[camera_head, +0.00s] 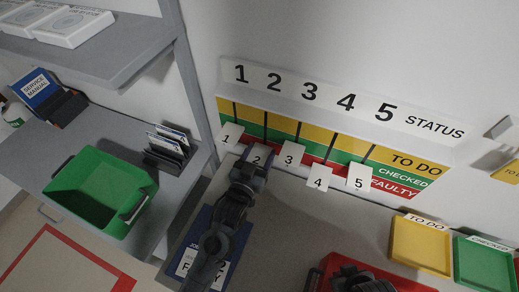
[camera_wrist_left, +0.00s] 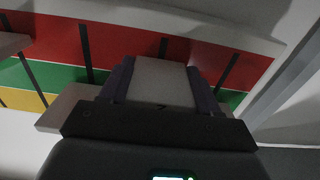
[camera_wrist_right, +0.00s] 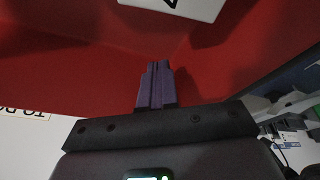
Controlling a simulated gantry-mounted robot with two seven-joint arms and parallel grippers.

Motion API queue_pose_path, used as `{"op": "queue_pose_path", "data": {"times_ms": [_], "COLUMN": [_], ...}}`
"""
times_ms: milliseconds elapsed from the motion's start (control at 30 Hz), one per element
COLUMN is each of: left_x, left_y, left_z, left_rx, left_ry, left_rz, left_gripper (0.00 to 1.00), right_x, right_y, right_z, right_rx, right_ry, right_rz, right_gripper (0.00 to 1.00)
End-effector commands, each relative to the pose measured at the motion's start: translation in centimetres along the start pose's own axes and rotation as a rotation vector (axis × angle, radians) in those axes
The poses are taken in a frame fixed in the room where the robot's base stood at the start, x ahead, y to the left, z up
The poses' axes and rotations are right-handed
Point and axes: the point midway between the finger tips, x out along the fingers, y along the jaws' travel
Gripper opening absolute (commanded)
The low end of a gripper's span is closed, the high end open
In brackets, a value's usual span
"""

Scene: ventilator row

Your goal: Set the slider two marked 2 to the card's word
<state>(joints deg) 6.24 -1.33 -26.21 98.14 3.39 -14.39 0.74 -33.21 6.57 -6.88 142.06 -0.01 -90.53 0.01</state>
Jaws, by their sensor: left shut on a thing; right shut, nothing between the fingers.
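The status board (camera_head: 330,140) has yellow TO DO, green CHECKED and red FAULTY rows, with numbered white sliders. My left gripper (camera_head: 255,165) is shut on slider 2 (camera_head: 257,152); the slider also shows between the purple fingers in the left wrist view (camera_wrist_left: 163,82). There it stands in front of the green and red rows; its exact row is hard to tell. The blue card (camera_head: 231,250) lies below, partly under my left arm; "2", "F" and "Y" show, the middle letters are hidden. My right gripper (camera_wrist_right: 156,88) is shut and empty over a red surface.
Slider 1 (camera_head: 228,134) and slider 3 (camera_head: 292,153) flank slider 2 closely. Slider 4 (camera_head: 319,178) and slider 5 (camera_head: 360,177) are further right. A yellow tray (camera_head: 421,265) and a green tray (camera_head: 485,284) stand at right, a green bin (camera_head: 82,205) at left.

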Motion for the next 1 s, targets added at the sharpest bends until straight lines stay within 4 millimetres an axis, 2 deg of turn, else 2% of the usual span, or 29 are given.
{"op": "queue_pose_path", "data": {"times_ms": [33, 300, 333, 500, 833, 1000], "left_x": [0.0, 0.0, 0.0, 0.0, -0.2, -1.7], "left_y": [0.0, 0.0, 0.0, 0.0, 0.0, 0.0], "left_z": [0.9, 1.1, 1.1, 1.0, 1.0, 1.1], "left_rx": [0.001, 0.001, 0.001, 0.001, 0.0, 0.0], "left_ry": [-0.001, -0.005, -0.006, -0.004, -0.001, -0.002], "left_rz": [0.001, 0.001, 0.0, 0.0, 0.0, 0.0], "left_gripper": [0.07, 0.07, 0.63, 0.87, 0.87, 0.87], "right_x": [0.6, 0.4, 0.4, 0.4, 0.4, 0.8], "right_y": [0.0, 0.1, 0.1, 0.2, 0.2, 0.1], "right_z": [0.2, 0.1, 0.2, 0.2, 0.2, 0.3], "right_rx": [0.0, -0.004, -0.005, -0.009, -0.008, -0.006], "right_ry": [-0.001, -0.001, -0.001, -0.001, -0.001, 0.0], "right_rz": [0.0, 0.003, 0.004, 0.007, 0.007, 0.005], "right_gripper": [0.0, 0.0, 0.0, 0.0, 0.0, 0.0]}}
